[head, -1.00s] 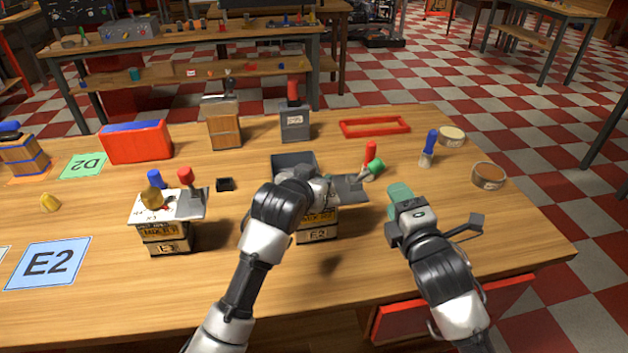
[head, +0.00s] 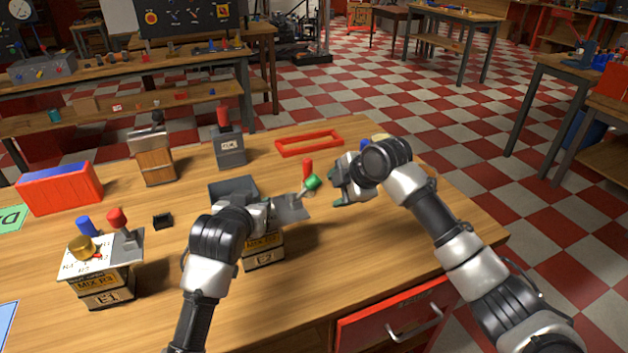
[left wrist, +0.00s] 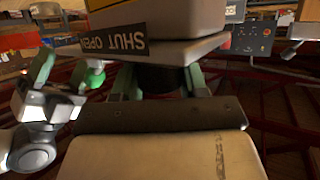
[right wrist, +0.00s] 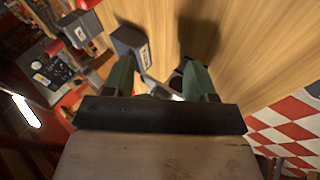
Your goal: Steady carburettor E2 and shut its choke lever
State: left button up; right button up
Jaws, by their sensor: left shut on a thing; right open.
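Carburettor E2 (head: 263,256) stands upright on the table, a box with a yellow and black label and a grey plate (head: 292,208) sticking out to the right. A red handle (head: 308,170) and a green knob (head: 313,183) rise by that plate; I cannot tell which is the choke lever. My left gripper (head: 258,213) is shut on carburettor E2, hiding much of its top. In the left wrist view a SHUT/OPEN label (left wrist: 115,43) shows above the left fingers (left wrist: 160,80). My right gripper (head: 338,190) is open, just right of the green knob and apart from it.
Carburettor E1 (head: 105,288) stands to the left. A red drawer (head: 395,315) is below the front edge. The table's front right is clear.

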aim_at(316, 175)
jog(key=s+a+r+n+g+h, duration=0.2)
jog(key=a+r+n+g+h, duration=0.15)
jog(key=r, duration=1.05)
jog(key=shift+m+h, duration=0.25)
jog(key=shift+m, duration=0.1)
jog(key=x, duration=1.2)
jog(key=shift+a, duration=0.3)
jog(key=shift+c, duration=0.4)
grip_shut()
